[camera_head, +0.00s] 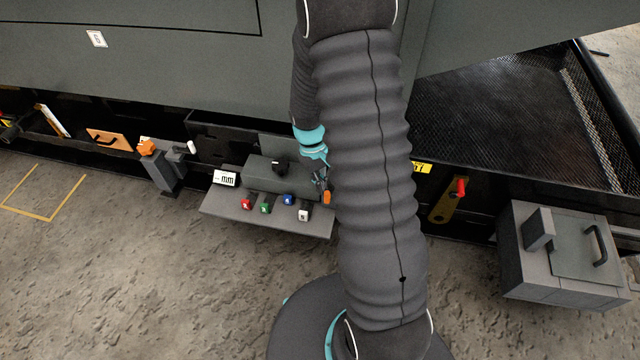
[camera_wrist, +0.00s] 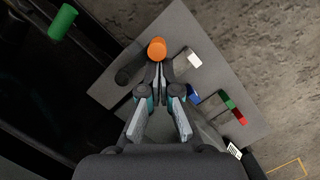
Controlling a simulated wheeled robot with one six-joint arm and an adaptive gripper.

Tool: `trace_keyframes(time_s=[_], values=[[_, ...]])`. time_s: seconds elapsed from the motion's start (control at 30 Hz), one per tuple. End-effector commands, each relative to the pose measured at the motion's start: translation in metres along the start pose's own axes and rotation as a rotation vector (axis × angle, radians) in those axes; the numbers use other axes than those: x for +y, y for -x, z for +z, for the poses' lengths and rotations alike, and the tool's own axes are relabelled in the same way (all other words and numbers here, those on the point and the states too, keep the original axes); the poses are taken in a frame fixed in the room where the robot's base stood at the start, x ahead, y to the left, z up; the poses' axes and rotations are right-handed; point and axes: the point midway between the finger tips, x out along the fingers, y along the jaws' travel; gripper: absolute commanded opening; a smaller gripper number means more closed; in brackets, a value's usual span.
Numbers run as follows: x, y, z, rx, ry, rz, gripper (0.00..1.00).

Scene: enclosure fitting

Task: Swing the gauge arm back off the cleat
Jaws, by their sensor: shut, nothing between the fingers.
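In the head view my gripper (camera_head: 320,183) is at the right end of a grey shelf (camera_head: 225,208), close to an orange knob (camera_head: 327,197). In the wrist view my gripper (camera_wrist: 160,80) has its fingertips together and empty, just short of the round orange knob (camera_wrist: 157,48). Whether they touch it I cannot tell. A dark bar (camera_wrist: 130,69) runs from beside the knob toward the left; it may be the gauge arm. I cannot pick out the cleat with certainty. My arm covers part of the shelf's right side in the head view.
Red (camera_head: 246,204), green (camera_head: 265,208), blue (camera_head: 288,200) and white (camera_head: 303,215) blocks line the shelf's front. A yellow lever with a red knob (camera_head: 461,187) and a grey box with a handle (camera_head: 565,255) stand right. The floor in front is open.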

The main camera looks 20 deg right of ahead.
Motion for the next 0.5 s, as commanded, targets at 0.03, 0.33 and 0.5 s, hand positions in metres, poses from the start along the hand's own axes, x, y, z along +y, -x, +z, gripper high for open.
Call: trace_keyframes(time_s=[0.03, 0.33, 0.5], values=[[0.000, 0.000, 0.000, 0.000, 0.000, 0.000, 0.00], [-0.001, 0.019, 0.002, 0.001, 0.000, 0.001, 0.00], [-0.003, 0.051, 0.003, 0.003, 0.003, 0.002, 0.00]])
